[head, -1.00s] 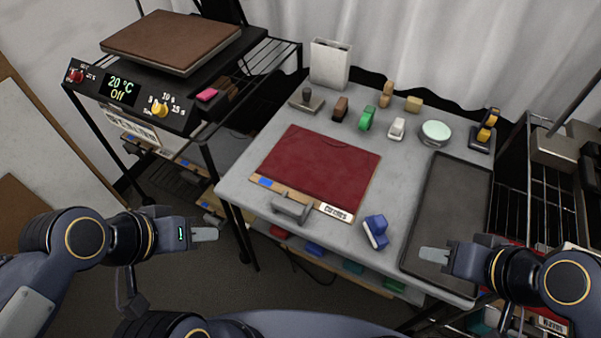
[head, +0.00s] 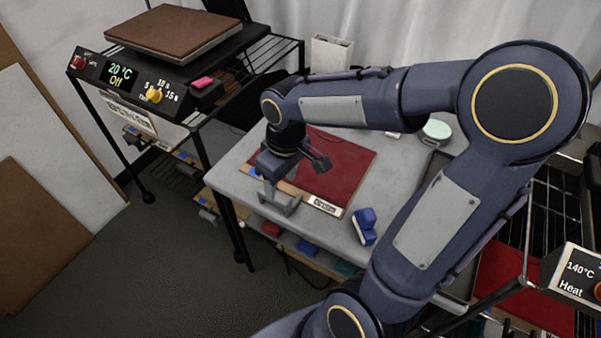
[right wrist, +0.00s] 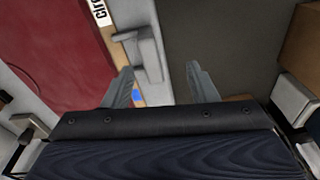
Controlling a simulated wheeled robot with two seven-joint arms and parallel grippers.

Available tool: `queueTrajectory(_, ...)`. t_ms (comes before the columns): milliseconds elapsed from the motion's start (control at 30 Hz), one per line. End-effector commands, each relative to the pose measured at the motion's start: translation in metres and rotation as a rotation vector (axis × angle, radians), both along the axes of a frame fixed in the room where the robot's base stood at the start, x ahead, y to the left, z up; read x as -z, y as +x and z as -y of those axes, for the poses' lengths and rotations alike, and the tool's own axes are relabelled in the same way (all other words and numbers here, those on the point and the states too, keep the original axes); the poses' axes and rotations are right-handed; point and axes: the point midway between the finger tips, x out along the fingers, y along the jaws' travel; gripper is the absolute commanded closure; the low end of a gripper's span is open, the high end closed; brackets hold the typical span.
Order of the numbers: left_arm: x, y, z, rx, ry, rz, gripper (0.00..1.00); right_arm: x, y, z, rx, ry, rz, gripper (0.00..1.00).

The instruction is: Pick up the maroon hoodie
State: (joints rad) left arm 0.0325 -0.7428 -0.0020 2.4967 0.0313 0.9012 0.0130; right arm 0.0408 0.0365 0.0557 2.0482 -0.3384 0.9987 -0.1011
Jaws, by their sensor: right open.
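The maroon hoodie (head: 335,170) lies flat as a dark red sheet on a wooden board (head: 305,197) on the grey table. It also shows at the upper left of the right wrist view (right wrist: 60,45). A grey handle (head: 283,207) stands at the board's front edge, and shows between the board and floor in the right wrist view (right wrist: 148,52). My right gripper (head: 272,188) is open and empty at the board's front left, close by the handle. Its fingers (right wrist: 162,75) are spread in the wrist view; I cannot tell whether they touch anything. My left gripper is out of view.
A blue-and-white object (head: 365,226) sits right of the board. A heat press (head: 175,40) reading 20 °C Off stands at the back left. A white container (head: 330,54) and a pale round tin (head: 436,130) stand farther back. My right arm hides much of the table's right side.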

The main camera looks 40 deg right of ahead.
Motion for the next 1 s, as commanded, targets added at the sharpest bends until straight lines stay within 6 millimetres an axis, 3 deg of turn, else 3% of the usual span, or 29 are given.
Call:
queueTrajectory(33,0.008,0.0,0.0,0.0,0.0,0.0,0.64,0.019,0.012,0.0,-0.037,-0.022,-0.032,0.47)
queueTrajectory(200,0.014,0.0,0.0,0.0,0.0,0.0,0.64,0.043,0.032,0.001,-0.105,-0.067,-0.077,0.47)
queueTrajectory(800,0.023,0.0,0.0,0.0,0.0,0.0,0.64,0.117,0.041,0.001,-0.117,-0.075,-0.085,0.47)
queueTrajectory(1000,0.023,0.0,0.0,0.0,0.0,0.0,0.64,0.122,0.041,0.001,-0.115,-0.074,-0.082,0.47)
